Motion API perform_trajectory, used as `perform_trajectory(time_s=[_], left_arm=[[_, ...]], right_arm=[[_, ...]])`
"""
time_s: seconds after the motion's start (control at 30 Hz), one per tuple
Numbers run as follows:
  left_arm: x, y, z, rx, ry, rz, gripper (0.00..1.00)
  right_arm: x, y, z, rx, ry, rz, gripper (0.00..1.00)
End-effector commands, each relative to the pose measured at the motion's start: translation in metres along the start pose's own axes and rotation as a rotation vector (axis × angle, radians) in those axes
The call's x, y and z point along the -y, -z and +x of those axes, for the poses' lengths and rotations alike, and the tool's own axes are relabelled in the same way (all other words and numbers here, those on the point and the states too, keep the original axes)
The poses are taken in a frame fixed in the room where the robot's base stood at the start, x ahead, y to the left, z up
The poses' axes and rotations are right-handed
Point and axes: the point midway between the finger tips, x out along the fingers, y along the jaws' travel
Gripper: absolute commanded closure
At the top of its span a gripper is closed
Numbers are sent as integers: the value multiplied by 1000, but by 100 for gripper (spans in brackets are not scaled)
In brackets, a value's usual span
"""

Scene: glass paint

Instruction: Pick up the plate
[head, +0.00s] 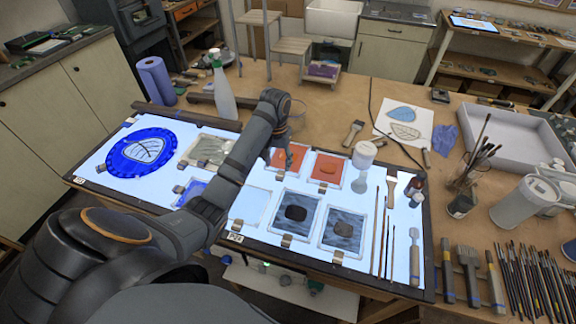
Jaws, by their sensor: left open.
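A round blue plate (126,162) with a pale leaf drawing lies flat at the left end of the lit panel (250,207). Several small square glass panes also lie on the panel, among them an orange pane (326,170), another orange pane (290,158) and dark panes (343,228). My left arm reaches across the panel from the lower left. My left gripper (279,157) is at the left orange pane, far right of the blue plate, and partly hides that pane. Its fingers are small and partly hidden; I cannot tell whether they touch the pane. My right gripper is not in view.
A spray bottle (223,88) and a blue paper roll (157,80) stand behind the panel. A white jar (364,155) stands near the right orange pane. Long brushes (391,240) lie on the panel's right side. A white tray (500,140) and many brushes crowd the table's right.

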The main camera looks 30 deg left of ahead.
Motion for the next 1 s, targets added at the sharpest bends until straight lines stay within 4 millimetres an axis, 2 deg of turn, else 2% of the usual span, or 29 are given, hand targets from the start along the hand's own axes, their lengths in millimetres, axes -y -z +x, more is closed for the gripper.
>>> perform_trajectory(time_s=[0.03, 0.1, 0.17, 0.23, 0.27, 0.3, 0.37, 0.5, 0.6, 0.73, 1.0], left_arm=[[0, 0, 8, -1, 0, 0, 49], [0, 0, 6, -1, 0, 0, 49], [-1, 0, 10, -1, 0, 0, 49], [-2, -1, 23, 0, 0, 0, 49], [-3, -1, 29, 0, 0, 0, 49], [-4, -2, 28, 3, 0, 0, 49], [-6, -2, 37, 4, -1, 0, 49], [-5, -2, 53, 1, 1, 0, 49], [-5, -1, 56, 0, 1, 0, 49], [-5, -1, 56, -1, 1, 0, 49], [-5, -1, 56, -1, 0, 0, 86]], right_arm=[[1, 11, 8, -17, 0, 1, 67], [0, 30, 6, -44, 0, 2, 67], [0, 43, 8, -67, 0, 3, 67], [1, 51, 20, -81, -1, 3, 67], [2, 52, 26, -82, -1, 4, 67], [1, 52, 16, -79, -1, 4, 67], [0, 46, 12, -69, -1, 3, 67], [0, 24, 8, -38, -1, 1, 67], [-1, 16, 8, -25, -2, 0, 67], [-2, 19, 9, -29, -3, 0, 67], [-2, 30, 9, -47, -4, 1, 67]])
